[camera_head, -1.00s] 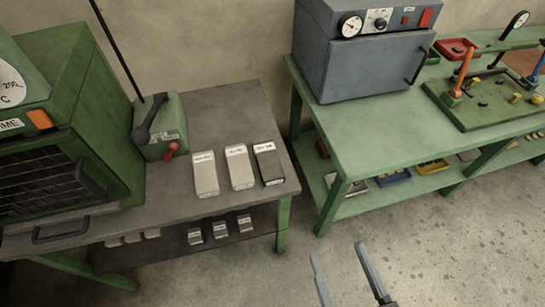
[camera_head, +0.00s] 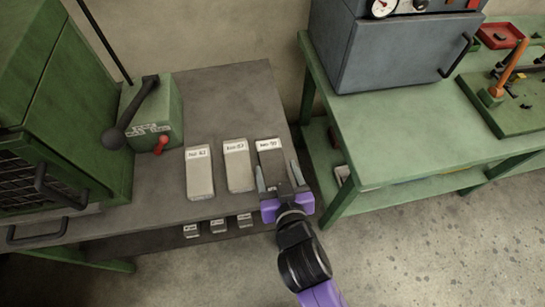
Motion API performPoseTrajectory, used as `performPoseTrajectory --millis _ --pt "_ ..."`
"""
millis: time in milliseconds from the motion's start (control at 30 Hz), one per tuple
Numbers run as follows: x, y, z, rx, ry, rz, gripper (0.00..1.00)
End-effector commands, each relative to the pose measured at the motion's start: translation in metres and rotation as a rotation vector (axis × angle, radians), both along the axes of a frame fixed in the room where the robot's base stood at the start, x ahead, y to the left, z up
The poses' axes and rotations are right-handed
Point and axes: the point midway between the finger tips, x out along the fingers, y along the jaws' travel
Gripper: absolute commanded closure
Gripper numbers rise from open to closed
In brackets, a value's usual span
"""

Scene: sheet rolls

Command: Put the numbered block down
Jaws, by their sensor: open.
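The near end of this block is partly hidden by the gripper. I cannot tell whether the fingers touch it.
A green press with a black-knobbed lever (camera_head: 128,120) and a green oven (camera_head: 50,110) stand left of the blocks. Smaller blocks (camera_head: 219,226) sit on the shelf below. A green bench (camera_head: 410,125) with a blue-grey oven (camera_head: 385,50) stands right, across a gap.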

Motion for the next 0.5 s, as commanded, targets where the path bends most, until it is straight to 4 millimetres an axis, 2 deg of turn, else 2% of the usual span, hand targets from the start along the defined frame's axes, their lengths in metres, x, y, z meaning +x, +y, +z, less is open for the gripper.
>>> performPoseTrajectory --millis 500 --pt "0.047 0.016 -0.031 0.0 -0.002 0.002 0.33"
